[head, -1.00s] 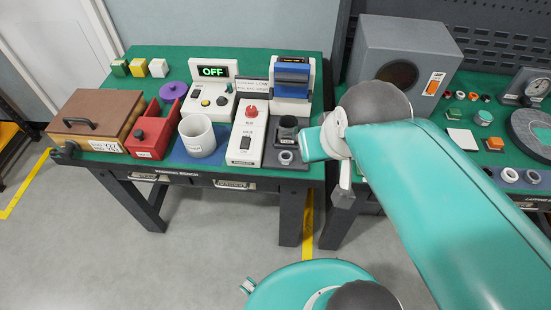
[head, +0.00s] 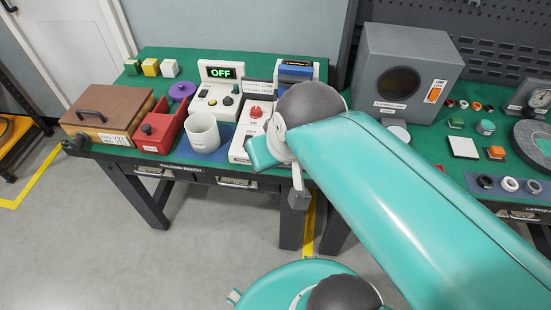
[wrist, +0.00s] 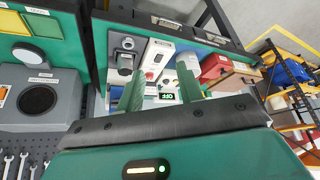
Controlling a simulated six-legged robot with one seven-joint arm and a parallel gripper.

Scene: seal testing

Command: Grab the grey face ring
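A grey ring (head: 533,187), which I take for the grey face ring, lies flat at the right of the head view. It is at the right end of a short row with a white ring (head: 509,184) and a black ring (head: 486,181), on a blue-grey mat. My gripper (wrist: 160,88) shows in the wrist view with its two green fingers apart and nothing between them. It points toward the left bench, away from the row of rings. In the head view my arm hides the fingertips. The row of rings cannot be made out in the wrist view.
The left bench holds a red box (head: 160,128), a white cup (head: 202,133) and an OFF display unit (head: 219,74). A dark fixture (wrist: 125,62) shows in the wrist view. A grey speaker-like box (head: 405,75) and an orange block (head: 495,153) stand on the right bench.

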